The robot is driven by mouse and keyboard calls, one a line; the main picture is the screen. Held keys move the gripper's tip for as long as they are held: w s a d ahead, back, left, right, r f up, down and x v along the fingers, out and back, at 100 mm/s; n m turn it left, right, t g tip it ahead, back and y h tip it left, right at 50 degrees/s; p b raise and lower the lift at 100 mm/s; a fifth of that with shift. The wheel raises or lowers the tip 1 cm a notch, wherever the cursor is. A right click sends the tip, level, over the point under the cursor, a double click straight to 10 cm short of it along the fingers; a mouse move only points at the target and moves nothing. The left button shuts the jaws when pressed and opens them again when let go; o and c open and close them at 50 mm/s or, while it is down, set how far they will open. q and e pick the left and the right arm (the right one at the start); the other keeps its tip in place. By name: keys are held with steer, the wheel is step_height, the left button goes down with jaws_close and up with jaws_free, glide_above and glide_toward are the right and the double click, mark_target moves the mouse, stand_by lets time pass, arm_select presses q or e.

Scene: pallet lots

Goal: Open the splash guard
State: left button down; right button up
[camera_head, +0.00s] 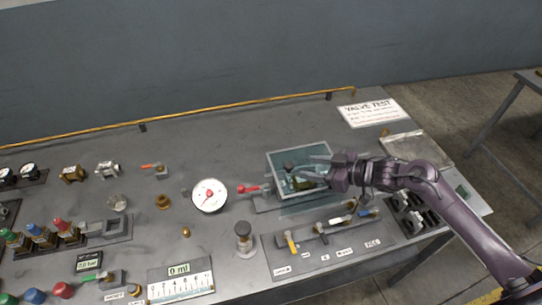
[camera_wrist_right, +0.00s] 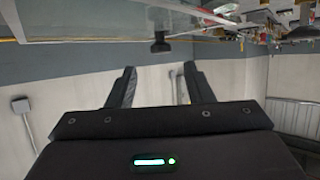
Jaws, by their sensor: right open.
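The splash guard (camera_head: 290,155) is a clear, greenish box-like cover on the bench, right of centre in the head view. A dark knob (camera_head: 288,167) shows at it, and a green and dark fitting is seen through or beside it. My right gripper (camera_head: 312,168) reaches in from the right, its two fingers apart and pointing left over the guard, with nothing between them. In the right wrist view the open fingers (camera_wrist_right: 157,86) are below a pale clear panel (camera_wrist_right: 110,18) with a dark knob (camera_wrist_right: 160,44). Contact cannot be told. My left gripper is out of view.
A lever panel (camera_head: 325,250) lies in front, and a black rack (camera_head: 408,212) at the right. A sign (camera_head: 372,113) and a yellow pipe (camera_head: 230,108) are behind.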

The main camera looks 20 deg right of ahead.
mark_target(292, 166)
steer(key=shift+w+a, duration=0.2)
steer(key=shift+f+p, duration=0.15)
steer(key=shift+p, duration=0.35)
steer(key=shift+p+x, duration=0.3)
steer(key=shift+x, duration=0.9)
steer(key=x, duration=0.2)
steer(key=shift+w+a+f, duration=0.15)
steer(key=shift+w+a, duration=0.05)
steer(key=shift+a, duration=0.15)
steer(key=c, duration=0.8)
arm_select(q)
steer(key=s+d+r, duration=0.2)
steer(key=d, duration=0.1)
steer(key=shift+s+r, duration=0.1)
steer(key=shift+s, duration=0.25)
arm_select(e)
jaws_close()
